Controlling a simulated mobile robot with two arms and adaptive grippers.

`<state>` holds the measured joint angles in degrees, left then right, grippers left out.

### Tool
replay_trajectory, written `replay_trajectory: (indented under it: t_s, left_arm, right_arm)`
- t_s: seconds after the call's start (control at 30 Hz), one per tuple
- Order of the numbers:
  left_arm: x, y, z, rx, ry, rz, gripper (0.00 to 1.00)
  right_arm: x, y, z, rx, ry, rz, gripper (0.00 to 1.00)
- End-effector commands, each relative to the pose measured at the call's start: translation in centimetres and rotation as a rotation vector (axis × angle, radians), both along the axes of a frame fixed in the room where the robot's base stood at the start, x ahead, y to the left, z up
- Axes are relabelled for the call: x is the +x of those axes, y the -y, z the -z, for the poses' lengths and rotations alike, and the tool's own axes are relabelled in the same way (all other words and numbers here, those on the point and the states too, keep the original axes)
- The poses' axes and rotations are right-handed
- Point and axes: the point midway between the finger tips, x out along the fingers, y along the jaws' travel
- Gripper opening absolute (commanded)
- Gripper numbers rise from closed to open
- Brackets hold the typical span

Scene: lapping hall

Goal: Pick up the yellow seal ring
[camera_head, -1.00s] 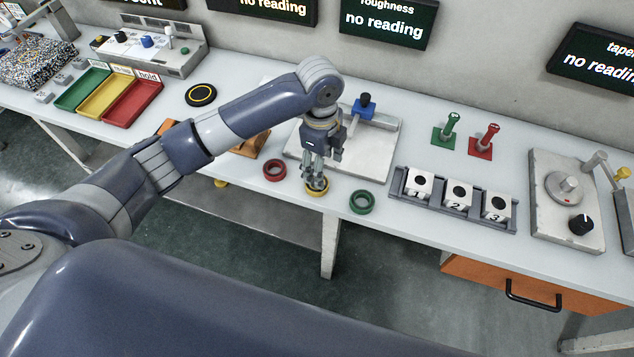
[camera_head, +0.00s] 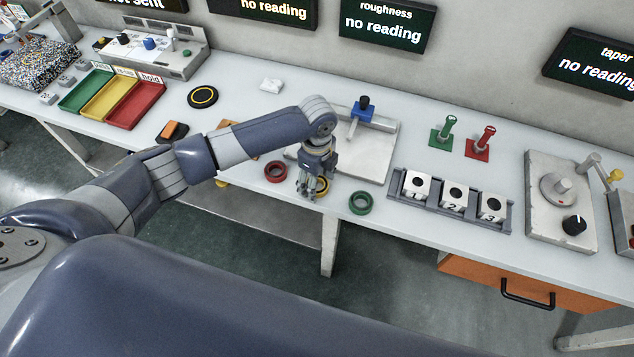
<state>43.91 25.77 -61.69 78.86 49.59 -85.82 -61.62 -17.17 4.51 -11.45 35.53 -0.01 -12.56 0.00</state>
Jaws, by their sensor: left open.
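The yellow seal ring (camera_head: 323,187) lies on the bench near its front edge, between a red ring (camera_head: 276,171) and a green ring (camera_head: 360,203). My left gripper (camera_head: 306,193) points down just left of the yellow ring, is open, and partly hides the ring's left side. I cannot tell whether a finger touches the ring. My right gripper is out of view.
A grey plate with a blue-topped stand (camera_head: 362,110) is behind the gripper. A rack with numbered blocks (camera_head: 453,205) is to the right. Green and red plug gauges (camera_head: 481,142) stand behind it. Coloured trays (camera_head: 136,107) are at left.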

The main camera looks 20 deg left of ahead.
Motion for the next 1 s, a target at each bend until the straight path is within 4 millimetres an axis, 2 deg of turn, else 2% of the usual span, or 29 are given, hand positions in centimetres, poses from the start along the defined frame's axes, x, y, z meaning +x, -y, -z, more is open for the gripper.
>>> replay_trajectory:
  t_s: [0.27,0.3,0.43,0.8,1.0]
  left_arm:
    - [0.0,0.0,0.6,0.001,0.001,0.000,0.61]
    - [0.0,0.0,0.6,0.001,0.001,0.000,0.56]
    - [0.0,0.0,0.6,0.001,0.001,0.000,0.27]
    - [0.0,0.0,0.4,-0.001,0.002,0.000,0.26]
    - [0.1,0.0,-0.8,-0.002,0.004,0.000,0.26]
  right_arm:
    - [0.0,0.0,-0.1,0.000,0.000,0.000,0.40]
    - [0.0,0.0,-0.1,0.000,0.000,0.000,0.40]
    - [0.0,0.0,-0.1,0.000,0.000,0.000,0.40]
    - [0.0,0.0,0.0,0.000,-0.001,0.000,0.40]
    - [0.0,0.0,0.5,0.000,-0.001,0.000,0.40]
